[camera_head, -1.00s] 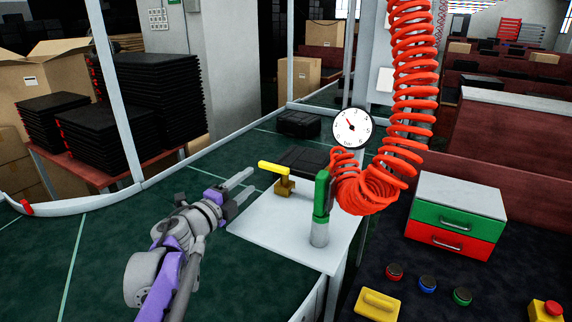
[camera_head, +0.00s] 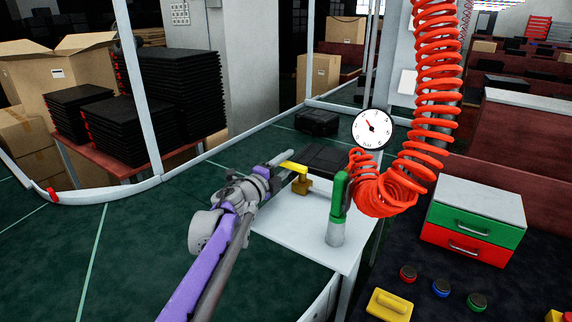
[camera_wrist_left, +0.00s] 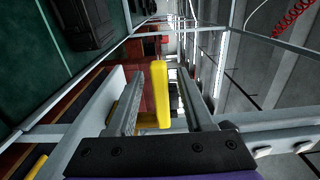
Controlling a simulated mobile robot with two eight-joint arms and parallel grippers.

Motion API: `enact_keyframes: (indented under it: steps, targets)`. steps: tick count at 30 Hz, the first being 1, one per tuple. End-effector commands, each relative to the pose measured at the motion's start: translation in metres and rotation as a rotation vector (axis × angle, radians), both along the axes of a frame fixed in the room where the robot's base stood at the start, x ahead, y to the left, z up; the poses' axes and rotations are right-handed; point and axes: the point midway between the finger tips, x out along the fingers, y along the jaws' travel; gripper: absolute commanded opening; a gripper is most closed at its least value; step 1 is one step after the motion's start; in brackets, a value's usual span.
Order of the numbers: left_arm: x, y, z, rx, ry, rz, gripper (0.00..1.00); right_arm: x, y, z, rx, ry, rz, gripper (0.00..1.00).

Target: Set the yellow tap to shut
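The yellow tap (camera_head: 295,166) sits on its brass-coloured body on a white shelf (camera_head: 298,220) in the head view. Its bar handle points to the left in the picture. My left gripper (camera_head: 281,159) is at the free end of the handle. In the left wrist view the yellow handle (camera_wrist_left: 160,95) stands between the two fingers of my left gripper (camera_wrist_left: 160,108), with a gap on both sides. The gripper is open. Part of the tap's body is hidden behind a finger in the wrist view. My right gripper is not in view.
A dark case (camera_head: 325,158) lies behind the tap. A drawer box (camera_head: 473,220) is at the right.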

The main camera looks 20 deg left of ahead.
Motion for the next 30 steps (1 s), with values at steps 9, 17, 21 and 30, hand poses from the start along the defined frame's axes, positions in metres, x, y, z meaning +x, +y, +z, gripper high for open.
enact_keyframes:
  steps: [9, 17, 21, 30]
  targets:
    - [-0.0003, 0.0002, 0.0001, 0.0, 0.0, 0.0, 0.0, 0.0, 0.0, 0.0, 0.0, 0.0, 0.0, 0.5]
    - [-0.0004, 0.0004, 0.0002, 0.0, 0.0, 0.001, 0.0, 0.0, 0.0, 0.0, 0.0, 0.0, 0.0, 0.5]
    - [-0.0004, 0.0004, 0.0003, -0.001, 0.0, 0.001, 0.0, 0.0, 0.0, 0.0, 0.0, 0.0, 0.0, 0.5]
    - [-0.0003, 0.0005, 0.0004, -0.001, 0.0, 0.001, 0.0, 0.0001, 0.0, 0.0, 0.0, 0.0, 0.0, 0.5]
